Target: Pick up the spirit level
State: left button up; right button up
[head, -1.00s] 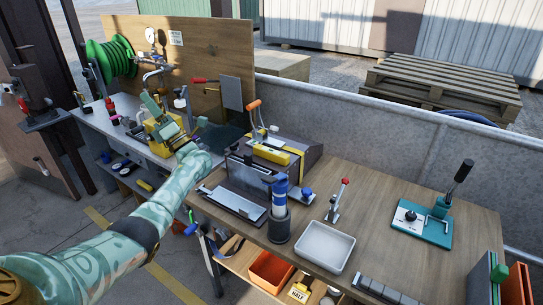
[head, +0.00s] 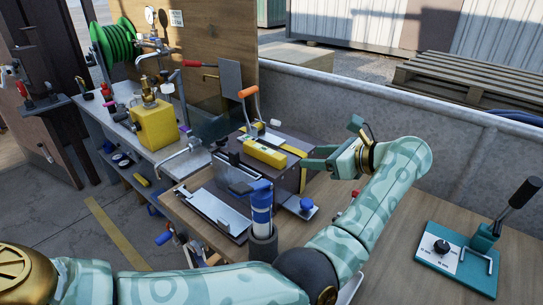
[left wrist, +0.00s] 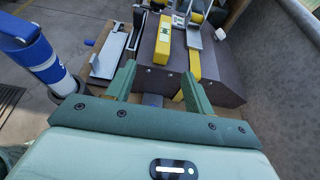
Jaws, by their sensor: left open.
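The yellow spirit level (head: 265,152) lies on top of a dark box (head: 290,177) at the back of the wooden bench. It also shows at the top middle of the left wrist view (left wrist: 164,38), beyond my fingers. My left gripper (head: 312,157) is open and empty, just right of the box, with its fingers pointing left towards the level. In the left wrist view my two green fingers (left wrist: 157,76) are spread apart, with the near face of the box in front of them. The level is apart from both fingers. My right gripper is not in view.
A blue and white cylinder (head: 261,208) stands in a dark holder in front of the box. An orange-handled lever (head: 252,105) rises behind the level. A teal block (head: 458,250) with a lever stands at right. A concrete wall (head: 400,122) runs behind the bench.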

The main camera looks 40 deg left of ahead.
pick_arm(q)
jog(key=b, duration=0.1)
send_near(280, 156)
jog(key=a, duration=0.2)
jog(key=x, duration=0.4)
jog(key=shift+s+f+b, duration=0.15)
jog(key=shift+f+b, duration=0.05)
jog(key=shift+b, duration=0.1)
jog(key=shift+a, duration=0.3)
jog(key=x, duration=0.3)
jog(key=b+x, duration=0.1)
jog(key=shift+w+a+f, duration=0.15)
jog(key=shift+w+f, duration=0.15)
jog(key=shift+f, duration=0.25)
jog(key=shift+a, duration=0.25)
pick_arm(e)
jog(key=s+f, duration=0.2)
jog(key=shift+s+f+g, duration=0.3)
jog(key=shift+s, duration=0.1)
pick_arm(q)
grip_shut()
